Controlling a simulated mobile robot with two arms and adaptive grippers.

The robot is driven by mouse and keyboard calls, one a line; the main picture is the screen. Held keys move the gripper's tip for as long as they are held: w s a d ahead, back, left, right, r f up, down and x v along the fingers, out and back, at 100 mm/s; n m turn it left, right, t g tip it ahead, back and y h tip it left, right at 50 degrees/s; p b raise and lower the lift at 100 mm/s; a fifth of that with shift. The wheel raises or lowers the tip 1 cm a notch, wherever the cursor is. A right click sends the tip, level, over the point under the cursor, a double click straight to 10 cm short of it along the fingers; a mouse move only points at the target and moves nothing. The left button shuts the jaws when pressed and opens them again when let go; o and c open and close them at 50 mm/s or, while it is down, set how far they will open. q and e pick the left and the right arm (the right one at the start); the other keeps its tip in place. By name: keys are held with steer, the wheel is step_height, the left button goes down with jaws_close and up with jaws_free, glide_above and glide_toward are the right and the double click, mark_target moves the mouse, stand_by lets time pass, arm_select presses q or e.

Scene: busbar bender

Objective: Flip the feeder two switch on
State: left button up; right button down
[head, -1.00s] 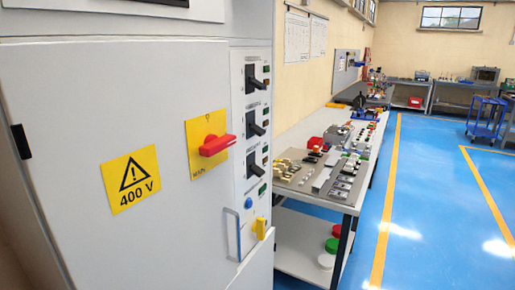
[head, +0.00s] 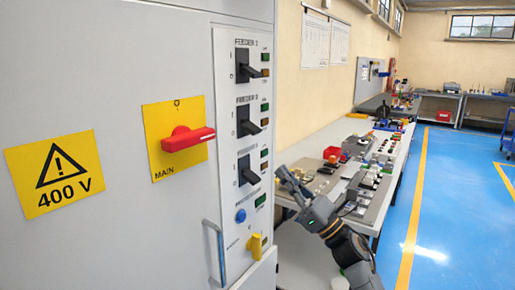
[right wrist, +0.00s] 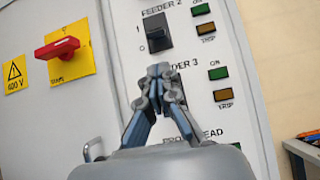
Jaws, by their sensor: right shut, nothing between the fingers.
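The feeder two switch is a black lever switch (head: 247,121), the middle of three on the white cabinet's front panel in the head view. In the right wrist view the feeder two switch (right wrist: 156,33) sits above the fingertips, under its label. I cannot tell its on or off position. My right gripper (head: 281,176) is shut and empty, beside the panel at the height of the lowest switch. In the wrist view the shut fingertips (right wrist: 160,72) point up just below the feeder two switch and cover the feeder three switch. My left gripper is not in view.
The top switch (head: 248,66) and the feeder three switch (head: 247,170) share the panel. A red main handle (head: 187,139), grey pull handle (head: 216,254) and yellow knob (head: 255,246) stick out nearby. A workbench with parts (head: 312,150) stands behind my right arm.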

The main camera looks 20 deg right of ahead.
mark_target(251, 128)
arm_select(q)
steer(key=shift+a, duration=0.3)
arm_select(e)
steer(key=shift+a, duration=0.1)
steer(key=shift+r, duration=0.1)
steer(key=p+x, duration=0.4)
steer(key=x, duration=0.5)
steer(key=shift+w+a+r, duration=0.2)
steer(key=shift+w, duration=0.1)
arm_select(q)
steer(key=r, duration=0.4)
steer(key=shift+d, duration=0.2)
